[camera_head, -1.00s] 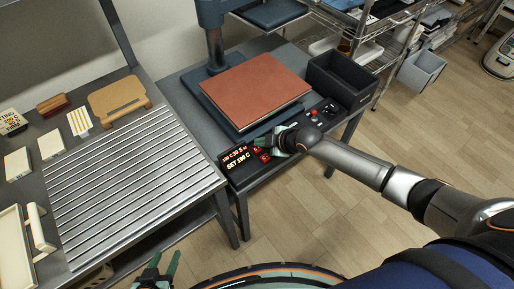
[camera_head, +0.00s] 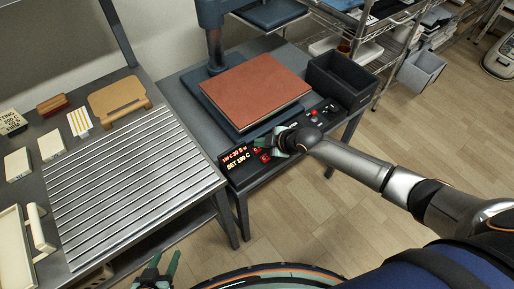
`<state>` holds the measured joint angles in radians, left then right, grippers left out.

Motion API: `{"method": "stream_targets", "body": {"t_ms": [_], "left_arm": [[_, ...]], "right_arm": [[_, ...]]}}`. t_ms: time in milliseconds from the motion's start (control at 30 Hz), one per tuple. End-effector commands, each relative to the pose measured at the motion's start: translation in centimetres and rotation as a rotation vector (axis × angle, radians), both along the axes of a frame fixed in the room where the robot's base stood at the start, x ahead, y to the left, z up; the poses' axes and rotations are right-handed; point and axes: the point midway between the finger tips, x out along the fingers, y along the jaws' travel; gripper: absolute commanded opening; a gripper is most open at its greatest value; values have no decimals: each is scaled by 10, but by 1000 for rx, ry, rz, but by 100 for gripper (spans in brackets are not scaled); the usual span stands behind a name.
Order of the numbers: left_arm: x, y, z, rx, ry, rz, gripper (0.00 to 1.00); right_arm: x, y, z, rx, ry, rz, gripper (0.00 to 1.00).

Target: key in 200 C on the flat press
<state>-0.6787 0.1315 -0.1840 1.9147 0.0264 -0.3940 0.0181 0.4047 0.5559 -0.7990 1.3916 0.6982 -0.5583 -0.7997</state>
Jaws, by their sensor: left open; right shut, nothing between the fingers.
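The flat press (camera_head: 256,90) stands on the grey table with a reddish-brown pad on its lower plate. Its control panel runs along the table's front edge. The lit red display (camera_head: 238,158) shows a lower line that seems to read SET 190 C, though the digits are small. Small red-lit keys (camera_head: 264,156) sit just right of the display. My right gripper (camera_head: 275,146) is shut and empty, with its tips at or just above these keys; contact cannot be told. My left gripper (camera_head: 158,268) is open and empty at the bottom edge, away from the press.
A red knob (camera_head: 314,112) sits further right on the panel. A black bin (camera_head: 345,78) stands at the table's right end. The left bench holds a slatted metal rack (camera_head: 130,185), a wooden board (camera_head: 118,98) and pale blocks.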

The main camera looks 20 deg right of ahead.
Motion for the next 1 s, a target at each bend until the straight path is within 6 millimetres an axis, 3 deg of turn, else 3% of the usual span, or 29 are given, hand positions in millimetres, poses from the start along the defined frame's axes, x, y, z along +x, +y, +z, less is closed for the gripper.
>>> {"method": "stream_targets", "body": {"t_ms": [1000], "left_arm": [[0,0,-7,0,1,0,50]], "right_arm": [[0,0,-8,0,0,0,0]]}}
